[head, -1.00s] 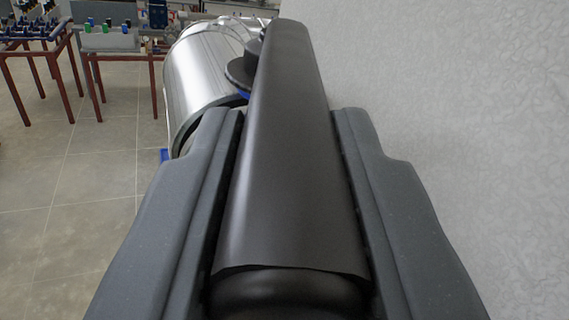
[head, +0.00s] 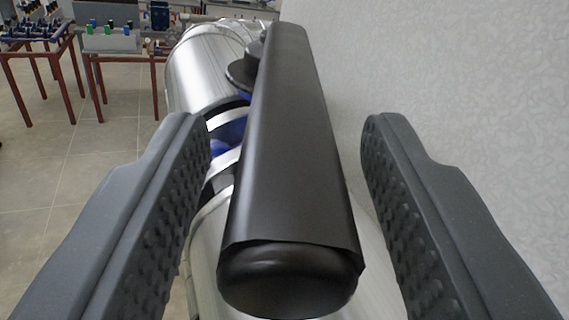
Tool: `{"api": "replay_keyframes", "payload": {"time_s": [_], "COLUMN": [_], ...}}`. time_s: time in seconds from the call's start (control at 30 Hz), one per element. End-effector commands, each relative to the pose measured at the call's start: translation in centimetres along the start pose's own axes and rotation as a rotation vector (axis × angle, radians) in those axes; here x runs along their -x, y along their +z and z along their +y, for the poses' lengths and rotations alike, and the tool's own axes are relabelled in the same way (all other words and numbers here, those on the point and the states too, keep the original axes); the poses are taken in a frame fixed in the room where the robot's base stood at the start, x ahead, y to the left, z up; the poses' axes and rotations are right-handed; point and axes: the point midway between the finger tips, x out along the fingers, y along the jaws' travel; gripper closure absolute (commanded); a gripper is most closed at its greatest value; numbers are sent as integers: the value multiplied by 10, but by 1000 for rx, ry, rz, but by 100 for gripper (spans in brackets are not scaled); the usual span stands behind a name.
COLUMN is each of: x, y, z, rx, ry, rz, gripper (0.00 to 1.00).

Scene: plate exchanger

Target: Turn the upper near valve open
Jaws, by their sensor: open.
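A long black valve lever (head: 290,150) runs away from me through the middle of the head view. Its rounded near end is close to the camera, and its far end meets a dark round hub (head: 245,70). My gripper (head: 288,135) is open, with one ridged finger on each side of the lever. There is a clear gap between the lever and each finger. Blue valve parts (head: 228,135) show to the left of the lever, and the rest of the valve body is hidden under it.
A shiny metal-clad pipe (head: 205,75) runs below and beyond the lever. A pale textured wall (head: 460,90) fills the right side. Red-legged stands (head: 95,80) with several small valves stand far back left. The tiled floor (head: 60,170) at left is clear.

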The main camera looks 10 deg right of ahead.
Motion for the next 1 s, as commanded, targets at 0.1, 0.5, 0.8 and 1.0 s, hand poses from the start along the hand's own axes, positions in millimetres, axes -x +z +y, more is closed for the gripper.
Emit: {"api": "replay_keyframes", "payload": {"time_s": [0.1,0.5,0.8,1.0], "x": [17,65,68,73], "y": [1,0,1,-16], "z": [1,0,0,-7], "rx": [-1,0,-1,26], "ry": [3,1,0,28], "rz": [4,3,1,5], "gripper": [56,56,56,100]}}
